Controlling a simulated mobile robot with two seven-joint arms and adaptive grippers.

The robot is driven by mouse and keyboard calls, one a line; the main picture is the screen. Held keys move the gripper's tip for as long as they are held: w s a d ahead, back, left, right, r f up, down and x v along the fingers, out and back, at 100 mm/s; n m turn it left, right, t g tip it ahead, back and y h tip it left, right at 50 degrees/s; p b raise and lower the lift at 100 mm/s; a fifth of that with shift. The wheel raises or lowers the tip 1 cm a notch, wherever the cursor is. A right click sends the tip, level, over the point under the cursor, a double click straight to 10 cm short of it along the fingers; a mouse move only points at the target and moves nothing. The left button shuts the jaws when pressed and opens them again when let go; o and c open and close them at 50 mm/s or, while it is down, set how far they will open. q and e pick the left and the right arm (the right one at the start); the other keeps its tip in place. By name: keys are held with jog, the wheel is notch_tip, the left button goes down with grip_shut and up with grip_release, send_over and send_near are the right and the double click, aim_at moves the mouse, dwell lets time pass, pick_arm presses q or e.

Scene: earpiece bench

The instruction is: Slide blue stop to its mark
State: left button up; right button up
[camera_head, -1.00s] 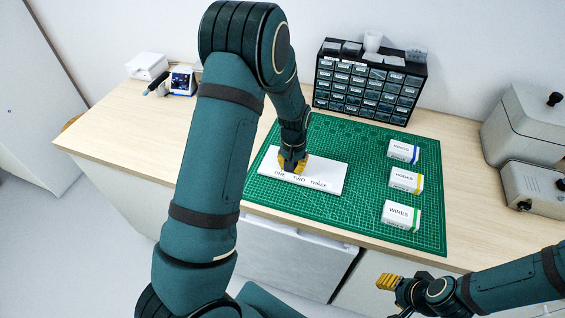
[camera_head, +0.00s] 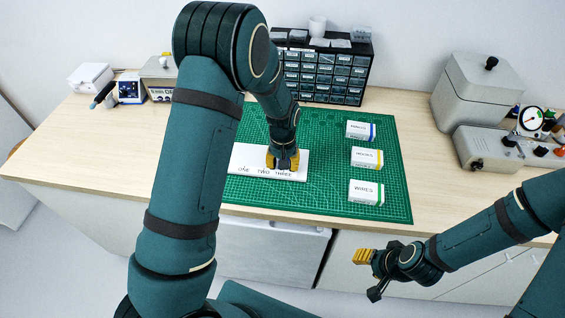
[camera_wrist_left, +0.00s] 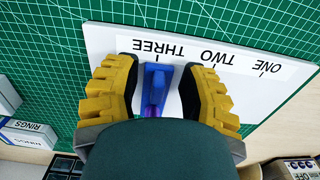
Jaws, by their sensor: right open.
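The blue stop (camera_wrist_left: 157,82) stands on the white board (camera_wrist_left: 275,95), its tip at the short line by the word THREE. In the wrist view, my left gripper (camera_wrist_left: 160,72) has its yellow fingers on both sides of the stop, with white gaps between, so it is open around it. In the head view, my left gripper (camera_head: 283,162) is low over the right part of the white board (camera_head: 247,157) and hides the stop. Something purple shows at the stop's near end. My right gripper (camera_head: 368,268) is open and empty in front of the bench.
The board lies on a green mat (camera_head: 320,150). White boxes labelled RINGS (camera_head: 361,131), HOOKS (camera_head: 367,158) and WIRES (camera_head: 366,193) stand right of it. A drawer cabinet (camera_head: 322,72) is behind, and grey metal cases (camera_head: 470,95) stand at the right.

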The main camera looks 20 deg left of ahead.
pick_arm(q)
notch_tip(320, 180, up, 12)
dwell(0.6)
pick_arm(e)
jog(key=shift+s, duration=0.1)
dwell(0.4)
